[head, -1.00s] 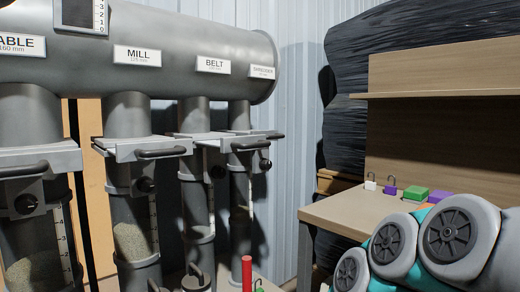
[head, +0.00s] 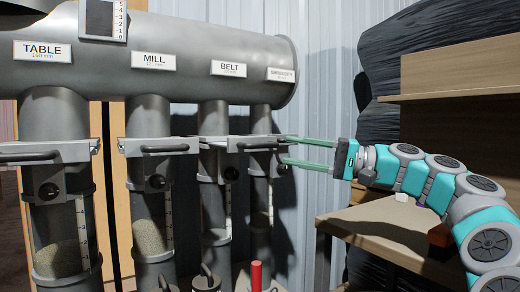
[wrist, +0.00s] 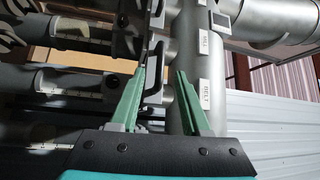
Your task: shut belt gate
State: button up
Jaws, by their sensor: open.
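The belt gate (head: 222,141) is a grey slide plate across the pipe under the BELT label (head: 229,68). That label also shows in the wrist view (wrist: 206,95). My gripper (head: 285,149) is open and empty, with its two green fingers pointing left, level with the row of gates and at the right end of it. In the wrist view a black bar handle (wrist: 154,68) lies at and beyond the fingertips (wrist: 161,70). I cannot tell which gate that handle belongs to, or whether a finger touches it. The belt gate's slide position is unclear.
The table gate (head: 45,152) and mill gate (head: 158,146) stand to the left in the same row, with black handles in front. The shredder pipe (head: 260,195) is beside the belt pipe. A wooden bench (head: 390,225) stands at right. A red post (head: 256,275) is below.

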aim_at(267, 147)
jog(key=shift+x, duration=3.85)
jog(key=shift+w, duration=0.15)
jog(key=shift+c, duration=0.3)
grip_shut()
